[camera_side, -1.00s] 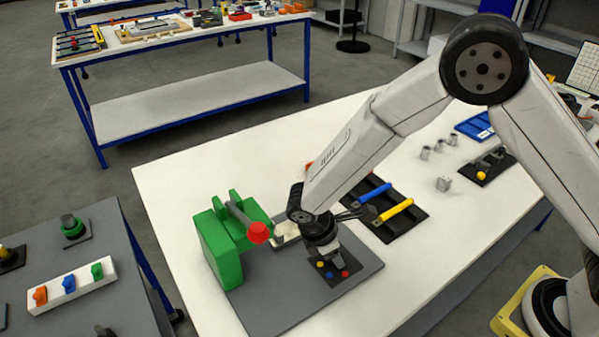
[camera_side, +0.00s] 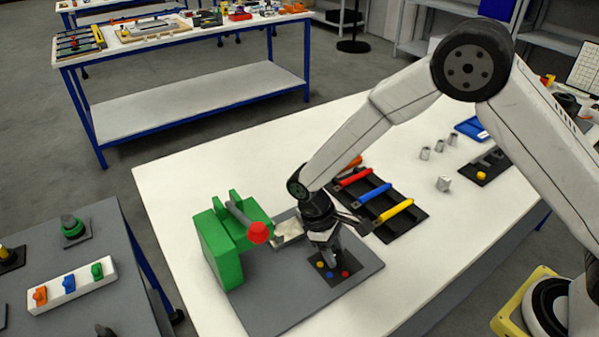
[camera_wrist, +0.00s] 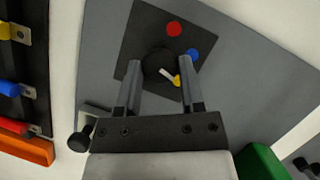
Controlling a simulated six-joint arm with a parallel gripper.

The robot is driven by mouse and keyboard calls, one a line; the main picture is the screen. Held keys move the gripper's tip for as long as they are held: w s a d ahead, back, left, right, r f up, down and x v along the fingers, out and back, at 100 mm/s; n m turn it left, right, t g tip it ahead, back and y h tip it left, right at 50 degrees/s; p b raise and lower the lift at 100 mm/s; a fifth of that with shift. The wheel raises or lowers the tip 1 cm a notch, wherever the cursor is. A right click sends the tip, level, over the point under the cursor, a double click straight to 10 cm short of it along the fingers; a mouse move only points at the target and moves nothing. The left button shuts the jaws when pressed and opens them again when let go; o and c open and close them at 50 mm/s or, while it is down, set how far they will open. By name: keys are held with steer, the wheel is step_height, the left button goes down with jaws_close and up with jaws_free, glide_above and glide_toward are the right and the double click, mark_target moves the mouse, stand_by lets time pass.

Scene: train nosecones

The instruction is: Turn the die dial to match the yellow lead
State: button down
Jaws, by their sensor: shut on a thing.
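The die dial (camera_wrist: 155,62) is a black round knob on a dark square plate (camera_wrist: 133,43) with red, blue and yellow dots. Its white pointer is directed at the yellow dot (camera_wrist: 177,81) in the wrist view. My gripper (camera_wrist: 160,66) points down with one finger on each side of the knob and is shut on it. In the side view my gripper (camera_side: 332,262) hides the knob. The yellow lead (camera_side: 395,210) lies in a black rack (camera_side: 408,225) beside blue (camera_side: 375,195), red (camera_side: 355,177) and orange ones.
A green press (camera_side: 218,248) with a red-knobbed lever (camera_side: 258,233) stands left of my gripper on the same grey board (camera_side: 290,300). A small metal fixture (camera_side: 288,232) sits between them. Small grey parts (camera_side: 444,184) stand farther right. The white table's front is clear.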

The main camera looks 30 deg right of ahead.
steer(key=shift+w+m+y, duration=0.15)
steer(key=shift+m+y, duration=0.35)
steer(key=shift+m, duration=0.8)
steer(key=shift+c, duration=1)
jaws_free()
steer(key=v, duration=0.7)
steer(key=shift+w+r, duration=0.2)
steer(key=shift+r, duration=0.2)
steer(key=shift+d, duration=0.1)
